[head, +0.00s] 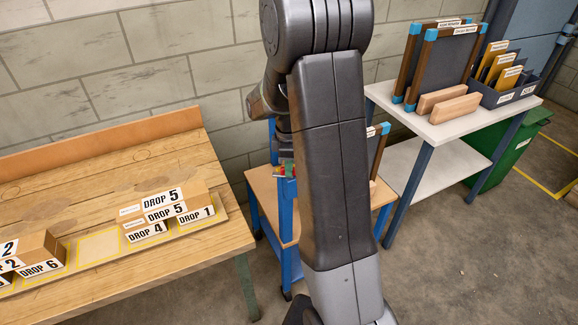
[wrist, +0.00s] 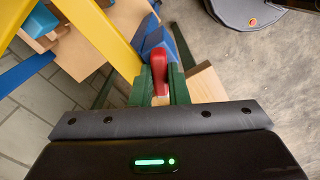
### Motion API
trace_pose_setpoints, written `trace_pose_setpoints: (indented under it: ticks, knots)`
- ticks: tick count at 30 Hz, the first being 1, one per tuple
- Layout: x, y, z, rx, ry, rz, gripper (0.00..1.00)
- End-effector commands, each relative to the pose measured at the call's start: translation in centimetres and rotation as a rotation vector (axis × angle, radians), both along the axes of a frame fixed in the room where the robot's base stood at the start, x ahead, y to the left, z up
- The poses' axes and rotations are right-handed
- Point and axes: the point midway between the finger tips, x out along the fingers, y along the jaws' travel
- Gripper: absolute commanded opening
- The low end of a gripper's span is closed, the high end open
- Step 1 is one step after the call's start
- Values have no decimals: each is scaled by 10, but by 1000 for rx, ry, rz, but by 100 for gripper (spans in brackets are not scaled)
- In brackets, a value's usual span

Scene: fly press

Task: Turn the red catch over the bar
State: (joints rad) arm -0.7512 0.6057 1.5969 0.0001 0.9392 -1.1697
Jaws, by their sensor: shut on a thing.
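The red catch (wrist: 158,68) stands between the two green fingers of my gripper (wrist: 160,92) in the wrist view. My gripper is shut on it. A yellow bar (wrist: 100,38) runs diagonally from the top left and ends close to the catch. A blue part (wrist: 155,40) lies just beyond the catch. In the head view a small bit of the red catch (head: 277,171) shows at the top of a blue post (head: 286,215), left of my arm. My arm hides most of this spot, and I cannot tell whether the catch lies over the bar.
A wooden bench (head: 100,190) with stacked DROP boxes (head: 165,205) stands on the left. A white table (head: 440,120) with framed boards and a tray of folders (head: 505,88) stands on the right. A green bin (head: 510,150) is beside it. The floor in front is clear.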

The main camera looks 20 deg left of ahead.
Motion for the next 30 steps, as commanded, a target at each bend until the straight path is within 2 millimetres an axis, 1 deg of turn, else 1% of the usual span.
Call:
trace_pose_setpoints:
  ticks: [21, 30]
  knots:
    - [3, 0, 0, 1, -2, -656, 0]
    - [4, 0, 0, 1, -2, -892, 0]
